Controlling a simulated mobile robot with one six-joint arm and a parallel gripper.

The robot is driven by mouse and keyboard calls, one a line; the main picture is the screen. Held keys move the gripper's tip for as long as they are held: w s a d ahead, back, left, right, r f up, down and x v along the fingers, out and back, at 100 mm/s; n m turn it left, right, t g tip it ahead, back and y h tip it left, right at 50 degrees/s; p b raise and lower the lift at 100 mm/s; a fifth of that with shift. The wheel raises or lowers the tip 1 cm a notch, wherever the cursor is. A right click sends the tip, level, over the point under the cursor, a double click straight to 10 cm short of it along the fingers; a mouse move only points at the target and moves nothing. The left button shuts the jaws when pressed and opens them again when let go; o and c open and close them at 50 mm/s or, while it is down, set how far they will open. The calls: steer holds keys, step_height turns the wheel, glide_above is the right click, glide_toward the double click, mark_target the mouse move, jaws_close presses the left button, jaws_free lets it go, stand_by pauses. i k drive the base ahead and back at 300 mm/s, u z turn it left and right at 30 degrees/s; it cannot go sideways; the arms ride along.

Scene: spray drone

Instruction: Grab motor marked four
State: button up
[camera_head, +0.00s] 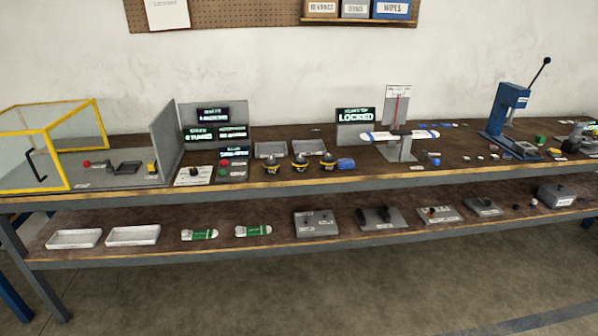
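Several small dark motors with yellow bands stand in a row near the front edge of the upper bench top. One is the left motor (281,165), one the middle motor (300,163), and one the right motor (327,162). Any number marks on them are too small to read, so I cannot tell which is marked four. A blue object (346,163) lies just right of the right motor. My gripper is not in view.
Two grey trays (270,150) sit behind the motors. Left are dark screens, a control box (194,175) and a yellow-framed enclosure (45,140). Right are a propeller stand (400,148) and a blue press (507,110). The lower shelf (170,222) holds trays and fixtures. Floor is clear in front.

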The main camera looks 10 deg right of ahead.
mark_target(325, 166)
steer(key=i, duration=0.95)
steer(key=z, duration=0.05)
